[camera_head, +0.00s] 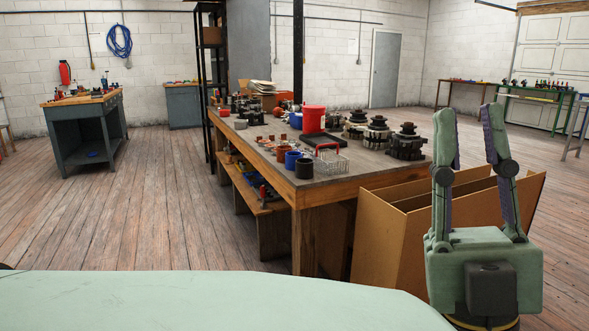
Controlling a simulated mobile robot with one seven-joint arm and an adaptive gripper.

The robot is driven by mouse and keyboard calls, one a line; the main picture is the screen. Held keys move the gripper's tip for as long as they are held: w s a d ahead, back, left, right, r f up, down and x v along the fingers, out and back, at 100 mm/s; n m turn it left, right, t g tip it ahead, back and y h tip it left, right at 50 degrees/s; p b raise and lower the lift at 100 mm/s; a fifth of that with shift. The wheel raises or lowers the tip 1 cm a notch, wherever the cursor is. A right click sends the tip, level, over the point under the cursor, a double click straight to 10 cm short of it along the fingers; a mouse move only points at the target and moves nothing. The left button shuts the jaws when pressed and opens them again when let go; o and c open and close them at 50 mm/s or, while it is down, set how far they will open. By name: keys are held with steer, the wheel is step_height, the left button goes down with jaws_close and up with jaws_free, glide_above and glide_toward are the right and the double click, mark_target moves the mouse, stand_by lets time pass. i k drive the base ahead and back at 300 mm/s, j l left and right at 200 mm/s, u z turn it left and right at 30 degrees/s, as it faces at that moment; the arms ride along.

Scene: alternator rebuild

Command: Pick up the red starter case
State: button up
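A bright red cylinder (314,119) stands upright on the main workbench (345,184), at the back of a flat dark block (312,140). It is the most likely starter case, but I cannot tell for sure. A smaller red part (327,148) shows at a wire basket (331,163) nearer the front edge. My gripper (468,114) is in the right foreground, pointing up with its two fingers spread. Nothing is between them. It is well apart from the red cylinder, to its right and nearer the camera.
Blue cups (291,160) and a dark cup (304,168) stand near the bench's front. Dark metal parts (407,143) stand at its right end. An open cardboard box (385,232) is on the floor beside the bench, behind my gripper. The wooden floor (150,215) at left is clear.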

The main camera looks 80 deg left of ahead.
mark_target(281, 150)
steer(key=u, duration=2.55)
